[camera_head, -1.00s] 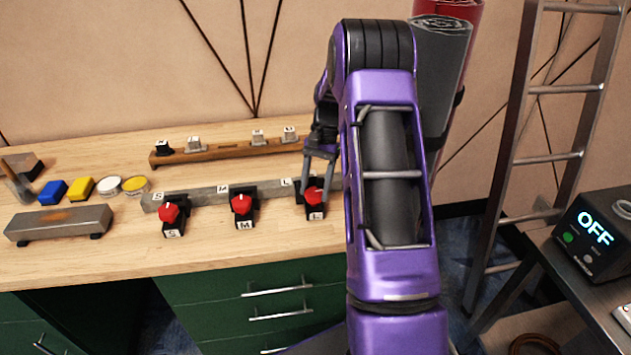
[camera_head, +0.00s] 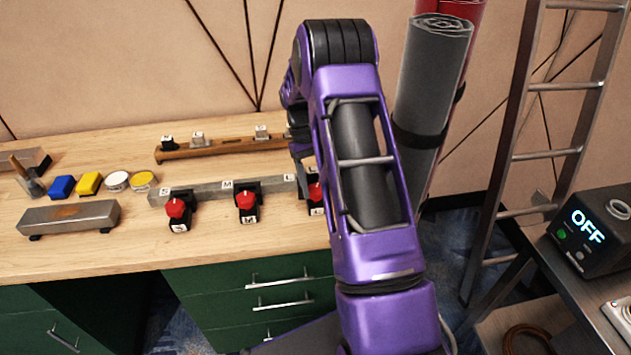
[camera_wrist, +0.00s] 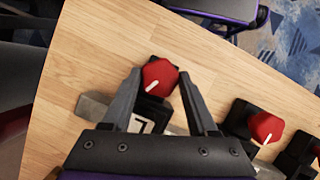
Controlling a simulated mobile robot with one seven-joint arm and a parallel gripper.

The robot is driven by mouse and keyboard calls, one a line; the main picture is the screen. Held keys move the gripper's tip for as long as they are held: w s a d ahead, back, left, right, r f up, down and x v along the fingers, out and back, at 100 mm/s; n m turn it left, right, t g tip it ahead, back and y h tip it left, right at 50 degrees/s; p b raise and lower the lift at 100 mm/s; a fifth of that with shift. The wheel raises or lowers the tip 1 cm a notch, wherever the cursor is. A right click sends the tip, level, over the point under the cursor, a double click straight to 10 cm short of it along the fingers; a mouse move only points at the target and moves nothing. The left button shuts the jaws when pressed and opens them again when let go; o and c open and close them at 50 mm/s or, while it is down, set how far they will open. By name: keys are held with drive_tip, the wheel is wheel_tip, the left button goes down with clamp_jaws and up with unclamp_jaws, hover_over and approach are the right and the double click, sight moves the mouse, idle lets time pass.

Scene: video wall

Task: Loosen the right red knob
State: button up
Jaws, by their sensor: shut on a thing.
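The right red knob (camera_head: 316,192) is on a black mount at the right end of the grey bar, partly hidden behind my arm in the head view. In the wrist view the same red knob (camera_wrist: 159,78) sits between the two fingertips of my gripper (camera_wrist: 161,76), one on each side. Its white mark points to the lower left there. My gripper is shut on it. The middle red knob (camera_head: 246,202) and the left red knob (camera_head: 176,208) stand free on their own mounts.
A grey metal block (camera_head: 70,217) lies at the left front of the wooden table, with blue and yellow pieces behind it. A brown rail (camera_head: 220,149) with small labelled blocks is at the back. A ladder (camera_head: 545,155) and a box reading OFF (camera_head: 590,235) are to the right.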

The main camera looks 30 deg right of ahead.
drive_tip(key=n+h, duration=0.1)
drive_tip(key=n, duration=0.3)
drive_tip(key=shift+a+n+t+h+p, duration=0.1)
drive_tip(key=shift+n+t+h+p, duration=0.2)
drive_tip(key=shift+n+t+h, duration=0.1)
idle(0.5)
drive_tip(key=o, duration=1.1)
drive_tip(key=shift+r, duration=0.1)
drive_tip(key=v, duration=1.7)
drive_tip(key=shift+w+a+r+p, duration=0.1)
drive_tip(key=shift+w+p, duration=0.05)
drive_tip(key=shift+p, duration=0.15)
